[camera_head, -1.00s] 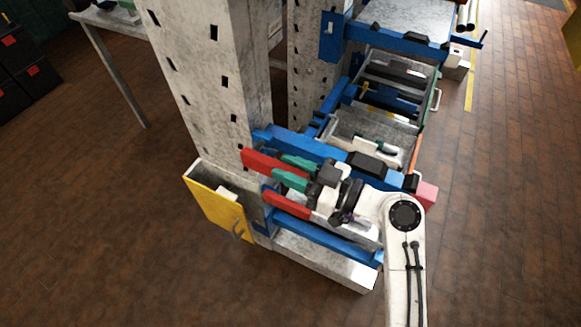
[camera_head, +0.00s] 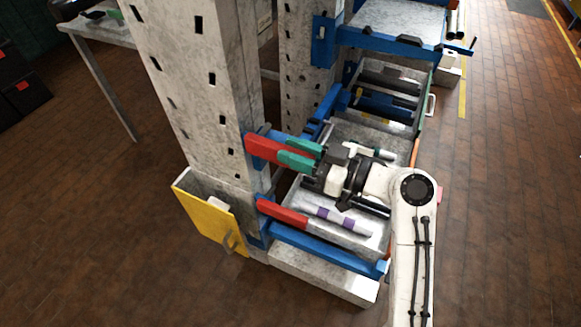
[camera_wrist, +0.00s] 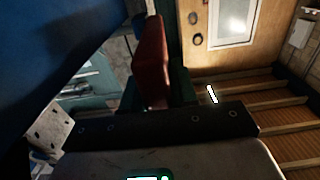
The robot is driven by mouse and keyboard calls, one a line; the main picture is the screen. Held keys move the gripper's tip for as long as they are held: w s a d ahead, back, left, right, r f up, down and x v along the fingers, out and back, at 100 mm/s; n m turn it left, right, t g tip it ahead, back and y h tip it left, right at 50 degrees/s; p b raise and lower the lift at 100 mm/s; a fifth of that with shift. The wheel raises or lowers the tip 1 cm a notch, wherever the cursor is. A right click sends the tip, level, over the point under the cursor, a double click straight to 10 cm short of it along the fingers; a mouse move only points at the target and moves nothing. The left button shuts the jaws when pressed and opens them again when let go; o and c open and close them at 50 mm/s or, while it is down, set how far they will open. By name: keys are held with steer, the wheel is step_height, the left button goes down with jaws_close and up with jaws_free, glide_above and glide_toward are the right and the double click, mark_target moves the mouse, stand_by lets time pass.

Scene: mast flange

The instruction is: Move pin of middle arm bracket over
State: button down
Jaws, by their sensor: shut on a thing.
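My gripper (camera_head: 301,153), with green fingers, is shut on the upper red pin (camera_head: 264,148). The pin runs left from between the fingers towards the grey mast, beside the middle blue arm bracket (camera_head: 268,134). In the wrist view the red pin (camera_wrist: 151,62) stands between my gripper's dark green fingers (camera_wrist: 158,88). A second red pin (camera_head: 283,214) lies lower, at the lower blue bracket (camera_head: 315,244), apart from my gripper. My wrist hides part of the middle bracket.
The grey mast (camera_head: 200,100) stands at the left, with a yellow-fronted bin (camera_head: 204,217) at its foot. A white tube with purple bands (camera_head: 345,222) lies below my gripper. An upper blue bracket (camera_head: 385,42) and trays are behind. The brick floor at the left is open.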

steer(key=shift+w+d, duration=0.15)
steer(key=shift+w, duration=0.05)
steer(key=c, duration=1)
jaws_free()
steer(key=shift+o, duration=0.2)
steer(key=v, duration=1)
steer(key=shift+d+b, duration=0.35)
steer(key=shift+b, duration=0.05)
steer(key=shift+s, duration=0.15)
